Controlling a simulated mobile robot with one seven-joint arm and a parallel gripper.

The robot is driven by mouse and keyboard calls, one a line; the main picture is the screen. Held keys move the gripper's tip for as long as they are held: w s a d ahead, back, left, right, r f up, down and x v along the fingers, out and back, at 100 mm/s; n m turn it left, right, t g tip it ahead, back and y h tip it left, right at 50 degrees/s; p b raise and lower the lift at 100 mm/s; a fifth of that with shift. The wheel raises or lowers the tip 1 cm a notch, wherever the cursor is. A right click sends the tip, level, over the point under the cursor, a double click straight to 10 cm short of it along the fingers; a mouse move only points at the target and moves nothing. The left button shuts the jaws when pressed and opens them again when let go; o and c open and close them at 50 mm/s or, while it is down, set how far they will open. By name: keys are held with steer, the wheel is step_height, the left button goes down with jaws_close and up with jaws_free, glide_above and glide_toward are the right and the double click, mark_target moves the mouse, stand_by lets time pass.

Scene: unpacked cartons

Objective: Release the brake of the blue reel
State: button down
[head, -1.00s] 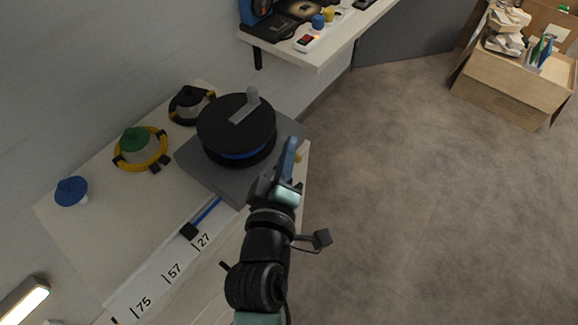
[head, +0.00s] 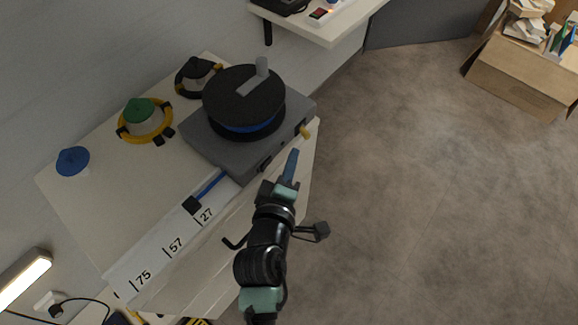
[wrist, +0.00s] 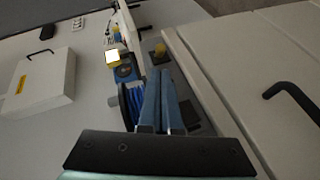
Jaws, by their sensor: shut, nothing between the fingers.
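The blue reel (head: 245,124) has black flanges, blue cable between them and a grey crank on top. It sits on a grey base (head: 200,140) on the white bench. A small yellow knob (head: 306,132) sticks out of the base's right side; whether it is the brake I cannot tell. In the wrist view the knob (wrist: 160,49) shows beyond my fingertips, and the reel (wrist: 132,101) is at their left. My gripper (head: 293,153) has blue fingers, shut and empty. In the head view they point up, just below the knob and apart from it.
The blue cable end runs to a black block (head: 192,204) beside a scale marked 27, 57 and 75. Smaller spools, one with a green top (head: 139,110), stand left. A black handle (head: 236,243) sticks out of the bench front.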

mark_target(300, 131)
steer(key=shift+b+x, duration=0.35)
steer(key=shift+x, duration=2.45)
